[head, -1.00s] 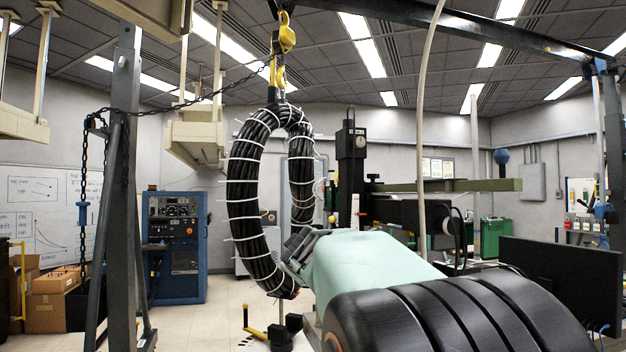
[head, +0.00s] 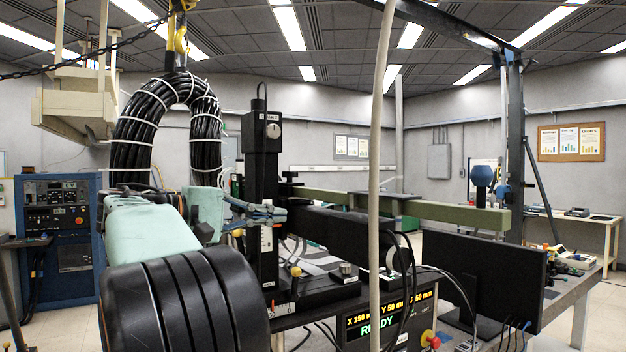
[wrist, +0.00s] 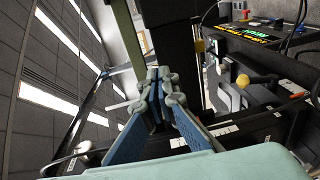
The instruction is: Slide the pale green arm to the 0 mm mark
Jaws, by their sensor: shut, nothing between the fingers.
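The pale green arm (head: 435,208) is a long, flat olive-green bar in the head view. It reaches level to the right from near the black upright column (head: 263,150). In the wrist view a stretch of the green bar (wrist: 124,45) runs down behind the fingertips. My gripper (head: 280,212) has blue-grey fingers and is in front of the column, left of the bar. In the wrist view my gripper (wrist: 157,80) is shut with its fingers together and empty. I cannot tell whether the fingertips touch anything. The 0 mm mark is not readable.
A display (head: 388,318) reads X 150 mm, Y 50 mm and READY; a pale pole (head: 376,150) partly covers it. A yellow knob (head: 295,271) stands below the gripper. A coil of black cables (head: 150,120) hangs at left. A dark monitor (head: 485,280) stands at right.

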